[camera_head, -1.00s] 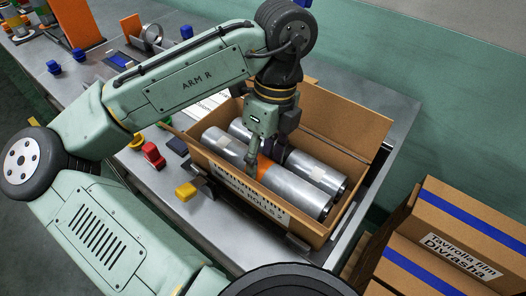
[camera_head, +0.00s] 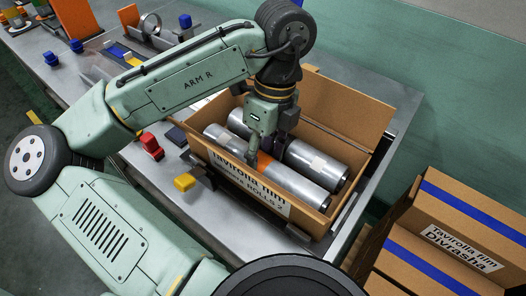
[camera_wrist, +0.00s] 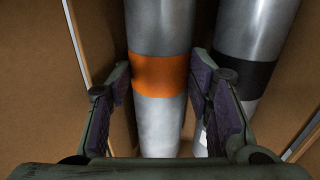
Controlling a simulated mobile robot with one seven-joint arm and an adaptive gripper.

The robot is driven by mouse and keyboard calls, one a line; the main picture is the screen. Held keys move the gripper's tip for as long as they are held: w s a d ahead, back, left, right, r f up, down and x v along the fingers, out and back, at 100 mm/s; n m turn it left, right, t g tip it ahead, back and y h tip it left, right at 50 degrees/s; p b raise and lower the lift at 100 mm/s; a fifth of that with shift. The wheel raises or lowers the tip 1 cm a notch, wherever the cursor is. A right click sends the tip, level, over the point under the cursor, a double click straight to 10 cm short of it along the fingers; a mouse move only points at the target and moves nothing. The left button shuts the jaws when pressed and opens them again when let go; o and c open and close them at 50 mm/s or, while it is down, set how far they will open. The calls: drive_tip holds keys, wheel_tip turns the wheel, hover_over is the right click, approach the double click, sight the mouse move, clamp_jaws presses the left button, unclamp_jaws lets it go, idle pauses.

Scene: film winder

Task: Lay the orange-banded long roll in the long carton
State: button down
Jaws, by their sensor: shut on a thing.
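The orange-banded long roll (camera_head: 300,184) is silver and lies lengthwise inside the open long carton (camera_head: 245,192), along its near side. Its orange band (camera_wrist: 160,75) shows between my fingers in the wrist view. My gripper (camera_head: 266,158) reaches down into the carton from above, one finger on each side of the roll at the band. It is shut on the roll. How the underside of the roll rests on the carton floor is hidden. A second silver roll (camera_head: 318,160) lies beside it on the far side; the wrist view shows its black band (camera_wrist: 245,72).
The carton's flaps stand open. A red block (camera_head: 151,146) and a yellow block (camera_head: 184,183) are on the bench left of the carton. Closed film cartons (camera_head: 450,215) are stacked at the lower right. In the wrist view, my right finger is close to the black-banded roll.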

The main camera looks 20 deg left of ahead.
drive_tip(key=shift+f, duration=0.5)
drive_tip(key=c, duration=0.7)
unclamp_jaws()
drive_tip(key=c, duration=0.3)
drive_tip(key=shift+r, duration=0.15)
